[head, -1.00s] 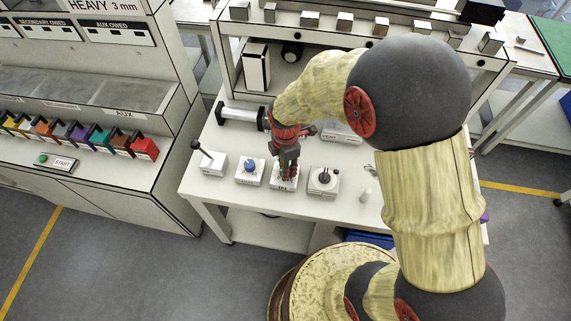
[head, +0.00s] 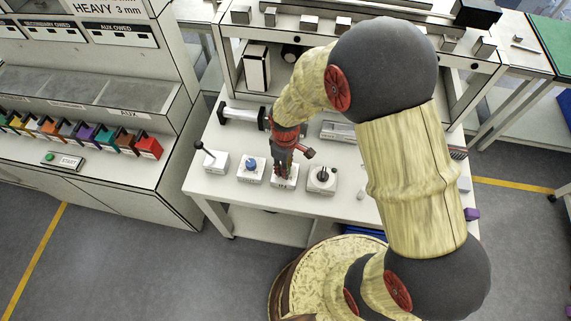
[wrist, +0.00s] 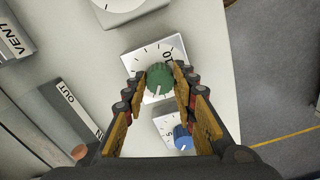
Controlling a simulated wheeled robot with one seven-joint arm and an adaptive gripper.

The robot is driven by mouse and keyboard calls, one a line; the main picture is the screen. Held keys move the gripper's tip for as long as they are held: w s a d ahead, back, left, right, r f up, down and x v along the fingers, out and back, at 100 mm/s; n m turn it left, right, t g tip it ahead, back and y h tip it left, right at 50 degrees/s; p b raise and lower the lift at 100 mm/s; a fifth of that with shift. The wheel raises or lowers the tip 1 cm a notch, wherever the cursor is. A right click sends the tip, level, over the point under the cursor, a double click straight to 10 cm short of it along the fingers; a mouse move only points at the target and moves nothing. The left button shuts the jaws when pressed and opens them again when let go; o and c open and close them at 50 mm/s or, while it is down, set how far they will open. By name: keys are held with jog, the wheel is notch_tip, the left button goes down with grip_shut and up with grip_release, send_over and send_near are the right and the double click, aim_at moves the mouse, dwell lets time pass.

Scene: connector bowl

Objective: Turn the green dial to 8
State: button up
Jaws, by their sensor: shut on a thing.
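The green dial (wrist: 160,78) sits on a white box (wrist: 140,60) with tick marks and a printed number on its face. A pale pointer line shows on the dial's near side. My gripper (wrist: 167,84) is shut on the green dial, with one finger on each side. In the head view my gripper (head: 283,172) points down over the same white box (head: 285,184) on the table, and hides the dial there.
A blue dial (wrist: 182,138) on its own box stands beside it; the head view shows it (head: 251,163) just left of my gripper. A lever box (head: 215,161) stands further left and a round-knobbed box (head: 322,178) to the right. The white table (head: 240,215) has clear room along its front edge.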

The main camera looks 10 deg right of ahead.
jog(key=m+p, duration=0.1)
jog(key=m, duration=0.6)
jog(key=shift+p, duration=0.4)
jog(key=m, duration=0.4)
jog(key=shift+a+p, duration=0.1)
jog(key=shift+p, duration=0.25)
jog(key=m, duration=0.3)
jog(key=shift+m+p, duration=0.3)
jog(key=shift+m, duration=0.1)
jog(key=m+p, duration=0.1)
jog(key=m, duration=1.1)
jog(key=shift+w+m, duration=0.1)
jog(key=shift+m, duration=0.2)
jog(key=o, duration=1.2)
jog(key=shift+c, duration=0.2)
